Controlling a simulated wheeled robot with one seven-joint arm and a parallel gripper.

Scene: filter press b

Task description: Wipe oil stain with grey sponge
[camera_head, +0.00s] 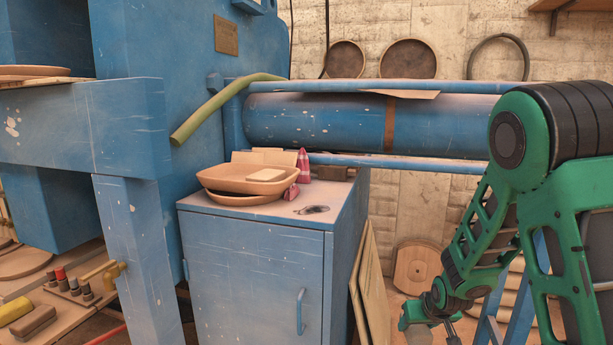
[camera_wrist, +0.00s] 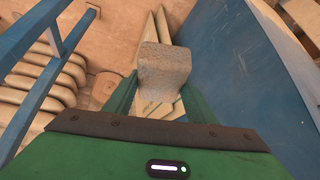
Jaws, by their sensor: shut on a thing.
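The grey sponge (camera_wrist: 165,68) is a speckled block in the wrist view. My gripper (camera_wrist: 158,98) is shut on it, with a green finger on each side. In the head view, my arm hangs down at the right, its far end is at the bottom edge, and the sponge cannot be made out. A small dark shiny patch, which looks like the oil stain (camera_head: 312,209), lies on the top of the blue cabinet (camera_head: 255,265), near its front right. My gripper is to the right of the cabinet and below its top, apart from the stain.
Boards (camera_head: 370,290) lean against the cabinet's right side. A blue frame (camera_wrist: 42,70) stands at left in the wrist view.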

